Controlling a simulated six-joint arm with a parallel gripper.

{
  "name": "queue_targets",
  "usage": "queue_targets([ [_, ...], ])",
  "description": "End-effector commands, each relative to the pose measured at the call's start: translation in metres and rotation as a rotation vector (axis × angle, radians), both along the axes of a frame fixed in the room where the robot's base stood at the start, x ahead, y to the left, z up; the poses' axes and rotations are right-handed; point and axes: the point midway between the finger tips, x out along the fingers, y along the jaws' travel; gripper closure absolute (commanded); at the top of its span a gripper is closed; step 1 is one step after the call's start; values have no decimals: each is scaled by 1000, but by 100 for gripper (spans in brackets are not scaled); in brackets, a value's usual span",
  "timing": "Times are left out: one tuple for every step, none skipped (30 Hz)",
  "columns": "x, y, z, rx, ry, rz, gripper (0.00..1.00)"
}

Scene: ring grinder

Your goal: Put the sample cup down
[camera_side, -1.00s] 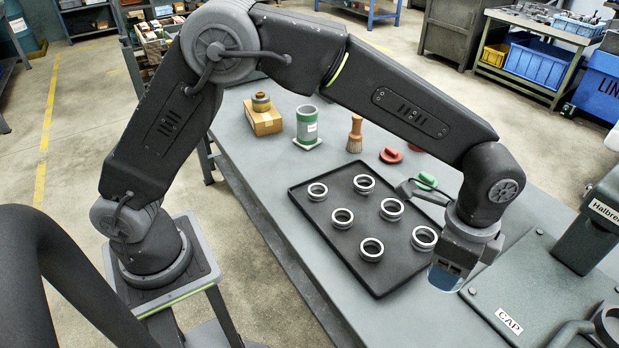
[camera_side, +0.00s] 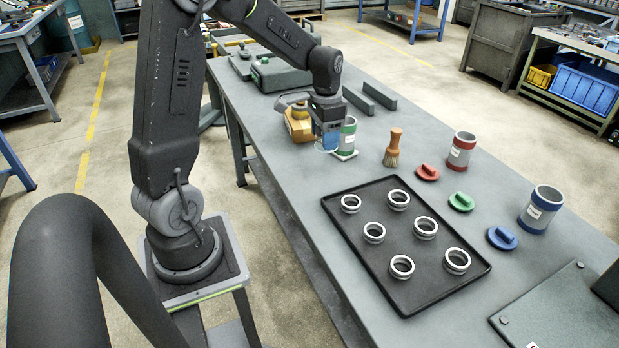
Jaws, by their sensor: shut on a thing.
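My gripper (camera_side: 328,138) is at the far left part of the bench, pointing down.
A brush (camera_side: 393,148), red cup (camera_side: 461,152), blue cup (camera_side: 541,210) and red lid (camera_side: 428,172), green lid (camera_side: 461,201) and blue lid (camera_side: 502,239) are rightward. A black tray (camera_side: 376,205) holds several rings.

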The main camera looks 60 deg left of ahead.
Motion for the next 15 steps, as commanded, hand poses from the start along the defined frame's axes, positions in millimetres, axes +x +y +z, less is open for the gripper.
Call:
queue_targets([
  [-18,22,0,0,0,76,68],
  [-28,31,0,0,0,114,68],
  [-41,43,-1,0,0,162,68],
  [-50,51,-1,0,0,197,68],
  [-59,59,-1,0,-1,231,68],
  [-71,67,-2,0,-1,272,68],
  [-79,73,-2,-1,0,301,68],
  [-87,77,-2,0,-1,327,68],
  [-96,83,-3,0,0,359,68],
  [-102,86,-3,-1,0,379,68],
  [-107,89,-4,-1,0,397,68],
  [-113,92,-4,0,-1,417,68],
  [-117,94,-4,0,-1,429,68],
  [-120,95,-4,0,-1,440,68],
  [-122,96,-5,0,-1,449,68],
])
